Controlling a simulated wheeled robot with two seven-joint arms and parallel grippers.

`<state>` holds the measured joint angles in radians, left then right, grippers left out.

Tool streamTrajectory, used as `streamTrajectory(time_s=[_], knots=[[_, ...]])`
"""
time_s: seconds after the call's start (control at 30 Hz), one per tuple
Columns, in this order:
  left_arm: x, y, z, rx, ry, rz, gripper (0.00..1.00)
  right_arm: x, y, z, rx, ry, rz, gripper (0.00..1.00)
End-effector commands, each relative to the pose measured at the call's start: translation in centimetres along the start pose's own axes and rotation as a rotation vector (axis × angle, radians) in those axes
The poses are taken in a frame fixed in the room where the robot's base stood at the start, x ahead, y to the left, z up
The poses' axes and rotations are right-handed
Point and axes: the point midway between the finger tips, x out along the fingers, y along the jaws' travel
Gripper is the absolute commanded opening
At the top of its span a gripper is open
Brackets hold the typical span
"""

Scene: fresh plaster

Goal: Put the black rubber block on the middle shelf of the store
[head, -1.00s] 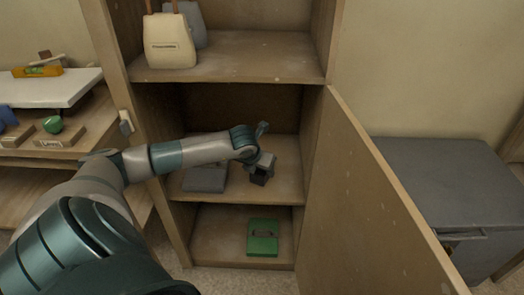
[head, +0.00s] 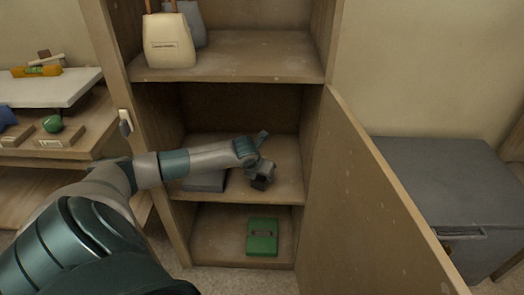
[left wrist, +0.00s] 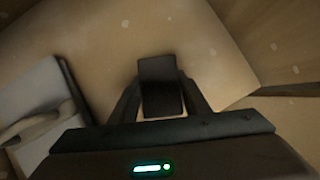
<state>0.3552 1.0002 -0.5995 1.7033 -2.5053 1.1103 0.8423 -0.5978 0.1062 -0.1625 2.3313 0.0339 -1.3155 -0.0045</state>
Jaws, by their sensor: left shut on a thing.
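The store (head: 255,58) is an open wooden cupboard with several shelves. My left gripper (head: 262,178) reaches into the middle compartment and is shut on the black rubber block (head: 259,184). In the left wrist view the block (left wrist: 158,70) shows dark between my left gripper's fingers (left wrist: 160,95). The block is over the right part of the middle shelf (head: 288,180); I cannot tell whether it touches the shelf. My right gripper is not in view.
A grey case (head: 204,182) lies on the middle shelf to the left, partly behind my arm. A green box (head: 262,238) is on the shelf below. Cream and grey bags (head: 169,42) stand above. The open door (head: 375,200) is at the right.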

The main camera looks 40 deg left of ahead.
Motion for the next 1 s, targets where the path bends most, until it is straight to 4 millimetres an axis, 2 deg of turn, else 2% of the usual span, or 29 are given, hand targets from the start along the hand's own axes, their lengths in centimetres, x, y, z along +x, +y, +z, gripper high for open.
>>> streamTrajectory(time_s=[0.33,0.37,0.4,0.43,0.8,1.0], knots=[[0.2,0.0,-0.1,0.000,-0.001,-0.001,0.15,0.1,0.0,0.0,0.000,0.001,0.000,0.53],[0.2,0.0,-0.1,0.000,0.000,-0.001,0.50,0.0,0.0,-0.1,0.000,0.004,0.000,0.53],[0.2,0.0,-0.1,0.000,0.000,-0.001,0.59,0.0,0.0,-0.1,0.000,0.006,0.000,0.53],[0.1,0.0,-0.1,0.000,0.000,-0.001,0.61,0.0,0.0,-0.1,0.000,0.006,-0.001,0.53],[0.0,0.0,-0.1,0.000,0.000,-0.001,0.61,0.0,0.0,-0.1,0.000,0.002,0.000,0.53],[-1.5,0.0,-0.1,0.001,0.000,-0.002,0.61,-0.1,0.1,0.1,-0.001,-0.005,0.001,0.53]])
